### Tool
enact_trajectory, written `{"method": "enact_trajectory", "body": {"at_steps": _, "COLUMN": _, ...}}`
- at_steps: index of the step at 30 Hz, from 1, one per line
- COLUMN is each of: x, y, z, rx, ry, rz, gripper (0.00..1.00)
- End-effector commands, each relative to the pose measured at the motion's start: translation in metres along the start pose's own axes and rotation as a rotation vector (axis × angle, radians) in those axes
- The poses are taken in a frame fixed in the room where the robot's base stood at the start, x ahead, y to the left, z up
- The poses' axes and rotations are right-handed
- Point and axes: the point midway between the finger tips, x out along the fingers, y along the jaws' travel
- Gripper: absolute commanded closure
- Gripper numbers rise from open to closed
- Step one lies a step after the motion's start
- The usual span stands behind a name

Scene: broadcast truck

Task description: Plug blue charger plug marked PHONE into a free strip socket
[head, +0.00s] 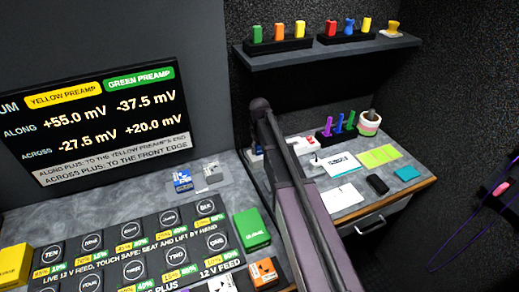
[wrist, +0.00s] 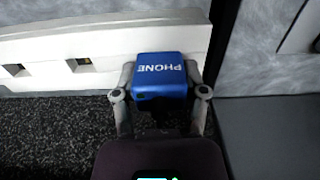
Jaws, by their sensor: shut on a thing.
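The blue charger plug (wrist: 160,74) marked PHONE is in my gripper (wrist: 161,88) in the wrist view, with a finger on each side of it. Its label appears upside down. The pale strip (wrist: 40,48) runs behind it across the left and middle of that view. Two sockets show in it, one nearer the plug (wrist: 80,65) and one at the far left (wrist: 15,70); both look empty. The plug overlaps the strip's right part, and I cannot tell whether they touch. Its prongs are hidden. In the head view my arm hides the gripper.
A shelf (head: 330,50) with coloured pieces hangs above. On the left desk are a blue block (head: 183,181) and a green box (head: 252,229).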

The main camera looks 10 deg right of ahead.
Motion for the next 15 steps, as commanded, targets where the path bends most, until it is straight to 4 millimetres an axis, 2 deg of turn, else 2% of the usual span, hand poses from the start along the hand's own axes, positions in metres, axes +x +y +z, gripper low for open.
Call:
{"method": "enact_trajectory", "body": {"at_steps": 1, "x": 0.0016, "y": 0.0, "z": 0.0, "rx": 0.0, "ry": 0.0, "rz": 0.0, "gripper": 0.94}}
{"method": "enact_trajectory", "body": {"at_steps": 2, "x": 0.0006, "y": 0.0, "z": 0.0, "rx": 0.0, "ry": 0.0, "rz": 0.0, "gripper": 0.35}}
{"method": "enact_trajectory", "body": {"at_steps": 5, "x": 0.0004, "y": 0.0, "z": 0.0, "rx": 0.0, "ry": 0.0, "rz": 0.0, "gripper": 0.05}}
{"method": "enact_trajectory", "body": {"at_steps": 15, "x": 0.0004, "y": 0.0, "z": 0.0, "rx": 0.0, "ry": 0.0, "rz": 0.0, "gripper": 0.04}}
